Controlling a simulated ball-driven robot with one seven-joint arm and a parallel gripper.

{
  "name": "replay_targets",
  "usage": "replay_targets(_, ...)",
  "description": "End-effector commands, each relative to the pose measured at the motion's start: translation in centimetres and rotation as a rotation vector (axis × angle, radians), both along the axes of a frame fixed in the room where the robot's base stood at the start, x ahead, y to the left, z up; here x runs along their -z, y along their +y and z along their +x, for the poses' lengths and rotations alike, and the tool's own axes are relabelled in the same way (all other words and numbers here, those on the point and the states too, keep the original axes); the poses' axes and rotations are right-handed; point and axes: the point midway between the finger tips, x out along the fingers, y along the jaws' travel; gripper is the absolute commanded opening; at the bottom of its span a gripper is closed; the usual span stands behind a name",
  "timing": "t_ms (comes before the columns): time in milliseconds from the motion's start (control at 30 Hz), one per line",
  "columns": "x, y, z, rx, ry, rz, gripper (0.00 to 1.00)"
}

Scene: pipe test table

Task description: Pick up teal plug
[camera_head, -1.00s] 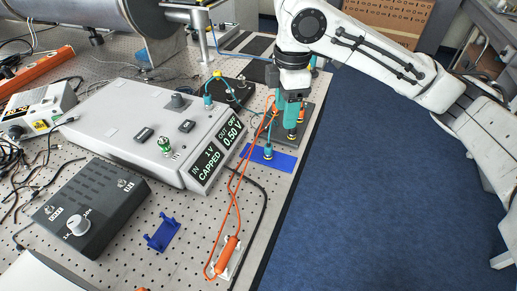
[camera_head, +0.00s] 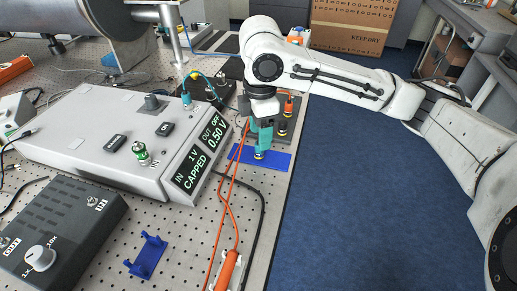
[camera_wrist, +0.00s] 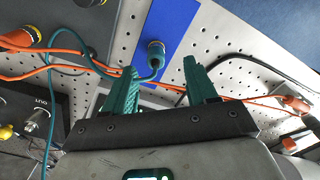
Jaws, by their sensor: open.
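The teal plug (camera_wrist: 155,52) stands on a blue plate (camera_wrist: 165,20) in the wrist view, its teal cable curving off to the left. My gripper (camera_wrist: 160,82) is open, its two teal fingers spread on either side of the plug's line. The plug is just beyond the fingertips, and nothing is between the fingers. In the head view, my gripper (camera_head: 260,143) points down over the blue plate (camera_head: 278,160) and hides most of the plug. I cannot tell the exact height gap.
Orange cables (camera_head: 231,190) run close to the plate's left. A grey display box (camera_head: 110,135) stands to the left. A grey box with an orange plug (camera_head: 289,106) is just behind. The table's right edge is near, with blue floor beyond.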

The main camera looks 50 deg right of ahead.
Motion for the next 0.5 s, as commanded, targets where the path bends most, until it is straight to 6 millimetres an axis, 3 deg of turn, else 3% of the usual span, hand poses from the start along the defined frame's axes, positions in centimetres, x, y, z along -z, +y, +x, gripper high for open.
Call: replay_targets(500,5.4,-0.2,0.6,0.001,0.0,0.0,0.57)
